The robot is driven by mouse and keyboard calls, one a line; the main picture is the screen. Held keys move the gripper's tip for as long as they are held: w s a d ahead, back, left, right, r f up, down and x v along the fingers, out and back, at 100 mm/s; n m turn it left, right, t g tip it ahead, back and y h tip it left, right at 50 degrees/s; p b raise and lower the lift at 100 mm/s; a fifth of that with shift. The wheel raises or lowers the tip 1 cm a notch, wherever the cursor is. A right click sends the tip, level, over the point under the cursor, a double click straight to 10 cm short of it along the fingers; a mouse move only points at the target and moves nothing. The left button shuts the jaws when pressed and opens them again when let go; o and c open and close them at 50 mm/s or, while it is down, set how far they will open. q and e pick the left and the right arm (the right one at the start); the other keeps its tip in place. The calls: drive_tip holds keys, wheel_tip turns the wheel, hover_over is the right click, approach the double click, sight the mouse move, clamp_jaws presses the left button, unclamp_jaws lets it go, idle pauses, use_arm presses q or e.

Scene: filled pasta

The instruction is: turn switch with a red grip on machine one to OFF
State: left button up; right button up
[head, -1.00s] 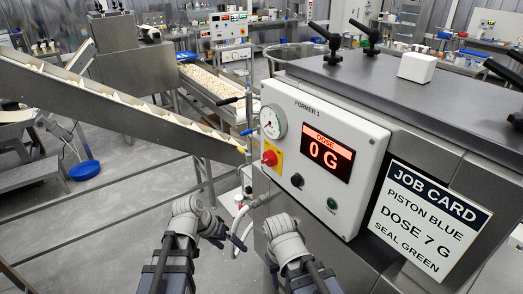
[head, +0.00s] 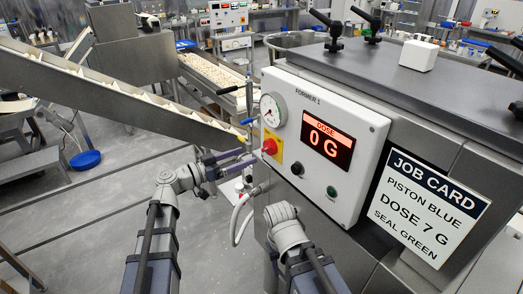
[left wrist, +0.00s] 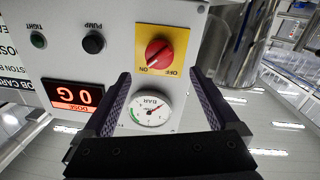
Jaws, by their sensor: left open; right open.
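The switch with a red grip (head: 269,147) sits on a yellow plate at the lower left of the panel marked FORMER 1. In the left wrist view the red grip (left wrist: 158,52) appears upside down, slanted across its dial, with ON and OFF labels below it in the picture. My left gripper (head: 240,163) is open, just left of the panel and short of the switch. In the left wrist view its two fingers (left wrist: 160,105) stand apart and empty, with the switch beyond and between them. My right arm is below the panel; its gripper fingers cannot be seen.
A pressure gauge (head: 273,109) is beside the switch. The display (head: 327,139) reads 0 G; a black knob (head: 297,168) and green button (head: 331,192) are below it. A job card (head: 430,207) is on the right. A hose (head: 240,215) hangs under the panel.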

sight(264, 149)
use_arm(q)
drive_tip(key=x, duration=0.7)
drive_tip(key=shift+w+d, duration=0.15)
drive_tip(key=shift+d, duration=0.05)
drive_tip(key=c, duration=1.4)
drive_tip(key=shift+o, duration=0.2)
